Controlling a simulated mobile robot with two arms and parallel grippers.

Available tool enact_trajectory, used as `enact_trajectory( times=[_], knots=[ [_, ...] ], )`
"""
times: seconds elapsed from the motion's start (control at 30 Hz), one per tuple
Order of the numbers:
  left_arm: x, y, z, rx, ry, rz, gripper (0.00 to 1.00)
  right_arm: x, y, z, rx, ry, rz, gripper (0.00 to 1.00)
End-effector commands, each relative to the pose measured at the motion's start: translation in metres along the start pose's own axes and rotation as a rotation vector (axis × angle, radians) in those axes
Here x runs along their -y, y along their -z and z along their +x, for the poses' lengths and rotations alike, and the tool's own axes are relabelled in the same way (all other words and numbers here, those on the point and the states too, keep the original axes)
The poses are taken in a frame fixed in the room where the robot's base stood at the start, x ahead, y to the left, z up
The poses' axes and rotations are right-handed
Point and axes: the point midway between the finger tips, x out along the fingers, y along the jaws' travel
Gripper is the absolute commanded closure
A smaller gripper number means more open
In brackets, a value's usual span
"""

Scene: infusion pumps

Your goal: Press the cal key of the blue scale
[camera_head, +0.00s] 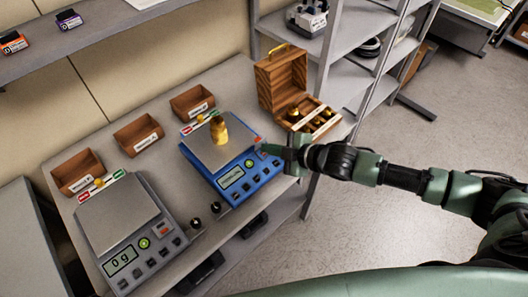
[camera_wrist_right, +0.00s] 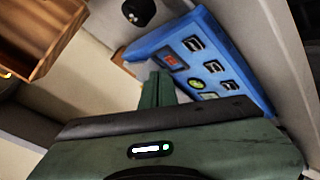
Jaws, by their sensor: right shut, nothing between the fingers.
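The blue scale (camera_head: 236,192) stands on the bench with a brass weight (camera_head: 219,132) on its metal pan. Its front panel has a lit display, a round green key and several small dark keys. My right gripper (camera_head: 268,149) is shut and empty, with its fingertips at the right end of the scale's panel. In the right wrist view the shut fingers (camera_wrist_right: 155,88) lie beside the blue panel (camera_wrist_right: 225,66), near an orange-red mark and the green key. I cannot tell whether they touch it. The key labels are too small to read. My left gripper is not in view.
A grey scale (camera_head: 118,215) reading 0 g stands at the left. Three brown bins (camera_head: 138,135) line the back. An open wooden box (camera_head: 283,78) with brass weights is just behind my right gripper. Two small dark knobs (camera_head: 205,214) are near the front edge. A shelf rack (camera_head: 335,60) stands right.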

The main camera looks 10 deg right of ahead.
Motion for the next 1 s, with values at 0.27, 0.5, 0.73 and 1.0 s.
enact_trajectory(
  times=[0.27,0.5,0.73,1.0],
  knots=[
    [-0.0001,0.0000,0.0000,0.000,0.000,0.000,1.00,0.0000,0.0000,0.0000,0.000,0.000,0.000,1.00],
    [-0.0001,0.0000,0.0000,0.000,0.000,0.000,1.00,-0.0001,0.0000,0.0000,0.000,0.000,0.000,1.00],
    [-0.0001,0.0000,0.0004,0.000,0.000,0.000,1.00,0.0008,-0.0008,0.0010,0.000,0.000,0.000,1.00],
    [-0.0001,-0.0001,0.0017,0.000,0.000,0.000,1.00,0.0044,-0.0045,0.0059,0.001,0.000,-0.001,1.00]
  ],
)
